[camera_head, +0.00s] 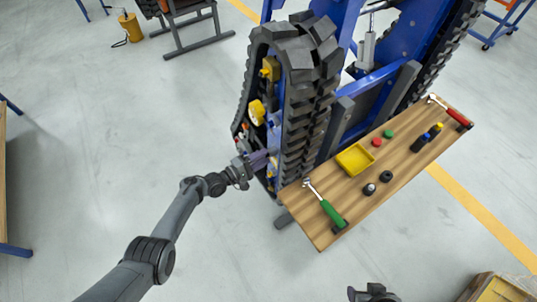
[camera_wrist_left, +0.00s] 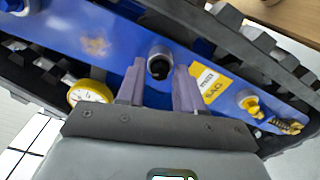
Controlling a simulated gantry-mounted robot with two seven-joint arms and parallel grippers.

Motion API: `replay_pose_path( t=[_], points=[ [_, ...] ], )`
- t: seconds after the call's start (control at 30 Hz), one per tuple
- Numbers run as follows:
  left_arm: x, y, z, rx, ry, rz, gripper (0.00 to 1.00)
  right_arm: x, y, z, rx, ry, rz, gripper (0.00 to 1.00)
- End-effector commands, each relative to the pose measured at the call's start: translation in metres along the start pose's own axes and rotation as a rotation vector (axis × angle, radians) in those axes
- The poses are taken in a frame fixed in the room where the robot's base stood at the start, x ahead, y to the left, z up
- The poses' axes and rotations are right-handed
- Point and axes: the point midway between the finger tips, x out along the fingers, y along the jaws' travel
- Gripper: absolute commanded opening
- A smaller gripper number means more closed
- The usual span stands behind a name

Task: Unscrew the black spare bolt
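My left gripper (camera_head: 262,158) is at the side of the blue tracked carrier, inside the track loop. In the left wrist view its two purple-grey fingers (camera_wrist_left: 159,84) are apart, with nothing clearly held between them. Just beyond the fingertips, a round grey boss (camera_wrist_left: 159,53) stands on the blue side plate (camera_wrist_left: 112,45). A black piece (camera_wrist_left: 160,68) shows in its opening, between the fingertips; I cannot tell if it is the black spare bolt. My right gripper (camera_head: 372,294) shows only partly at the bottom edge of the head view, away from the carrier.
A black track (camera_head: 310,110) surrounds the plate. A yellow-rimmed gauge (camera_wrist_left: 90,92) is left of the fingers; a yellow label (camera_wrist_left: 213,85) and yellow fitting (camera_wrist_left: 249,102) are right. A wooden bench (camera_head: 322,230) holds a green-handled tool (camera_head: 331,212), yellow tray (camera_head: 354,159) and small parts.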

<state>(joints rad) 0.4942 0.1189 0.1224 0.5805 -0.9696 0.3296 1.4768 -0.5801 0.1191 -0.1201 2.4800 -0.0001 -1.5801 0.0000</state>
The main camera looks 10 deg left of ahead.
Motion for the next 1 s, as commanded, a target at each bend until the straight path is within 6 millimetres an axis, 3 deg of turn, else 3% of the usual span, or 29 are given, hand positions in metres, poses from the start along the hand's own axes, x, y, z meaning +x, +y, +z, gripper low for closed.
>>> replay_pose_path(
  t=[0.27, 0.6, 0.87, 1.0],
  points=[
    [-0.001, -0.001, -0.001, 0.245, 0.0, -0.002, 0.36, 0.005, 0.001, 0.002, -0.006, -0.001, 0.005, 0.56],
    [-0.001, -0.003, -0.001, 0.856, -0.002, -0.001, 0.36, 0.019, 0.0, 0.006, -0.004, -0.001, 0.003, 0.56],
    [0.0, -0.002, -0.001, 1.086, -0.001, 0.0, 0.36, 0.025, -0.001, 0.008, 0.002, 0.0, -0.001, 0.56],
    [-0.001, -0.004, -0.001, 1.334, -0.003, -0.001, 0.36, 0.036, -0.002, 0.011, 0.003, 0.001, -0.003, 0.56]
  ],
)
